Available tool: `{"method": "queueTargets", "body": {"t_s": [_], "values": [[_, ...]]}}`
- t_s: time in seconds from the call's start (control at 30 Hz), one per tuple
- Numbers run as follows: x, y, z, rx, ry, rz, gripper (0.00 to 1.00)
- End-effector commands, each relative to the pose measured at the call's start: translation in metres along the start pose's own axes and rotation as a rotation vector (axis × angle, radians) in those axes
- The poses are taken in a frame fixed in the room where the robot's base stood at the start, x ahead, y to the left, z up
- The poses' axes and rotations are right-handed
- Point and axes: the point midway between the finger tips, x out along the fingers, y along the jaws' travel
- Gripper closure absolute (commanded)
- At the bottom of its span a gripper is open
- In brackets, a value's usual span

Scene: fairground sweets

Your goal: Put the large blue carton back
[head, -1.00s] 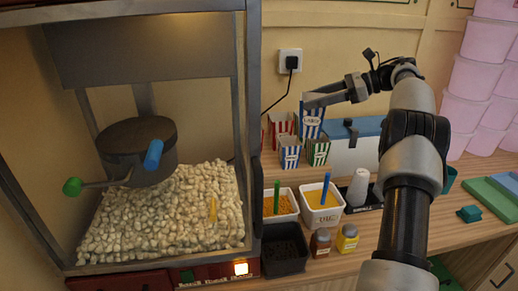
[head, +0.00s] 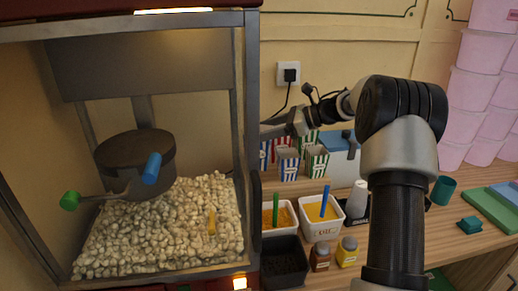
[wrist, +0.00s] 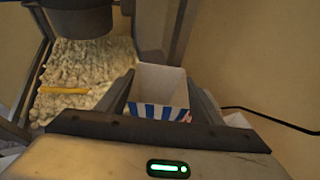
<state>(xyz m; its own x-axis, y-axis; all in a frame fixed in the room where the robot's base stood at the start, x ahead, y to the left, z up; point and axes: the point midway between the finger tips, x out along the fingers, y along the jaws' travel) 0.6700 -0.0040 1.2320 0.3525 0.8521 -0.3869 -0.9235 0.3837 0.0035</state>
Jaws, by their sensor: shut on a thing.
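The large blue carton, white with blue stripes, stands open end up between the fingers in the wrist view (wrist: 160,88); its inside looks empty. In the head view the blue-striped carton (head: 265,153) shows at the left end of the carton group, partly hidden by the popcorn machine's post. My gripper (head: 272,130) is shut on it and reaches in from the right. In the wrist view my gripper (wrist: 163,95) has a finger on either side of the carton. I cannot tell whether the carton's base touches the counter.
A red carton (head: 282,146), a small blue carton (head: 288,165) and green cartons (head: 317,161) stand close by on the right. The popcorn machine (head: 250,100) is on the left. Tubs with scoops (head: 320,229) stand in front. A cable (wrist: 275,117) runs along the wall.

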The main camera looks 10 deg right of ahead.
Motion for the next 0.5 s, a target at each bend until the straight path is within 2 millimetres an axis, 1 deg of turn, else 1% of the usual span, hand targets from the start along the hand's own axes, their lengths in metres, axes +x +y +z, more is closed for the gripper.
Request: {"method": "queueTargets", "body": {"t_s": [0.03,0.17,0.4,0.5], "values": [[0.002,0.000,-0.005,0.002,-0.001,0.001,0.72],[0.006,0.000,-0.014,0.001,-0.001,0.001,0.72],[0.020,0.000,-0.048,0.002,-0.002,0.003,0.72],[0.025,0.001,-0.051,0.000,-0.001,0.001,0.72]]}}
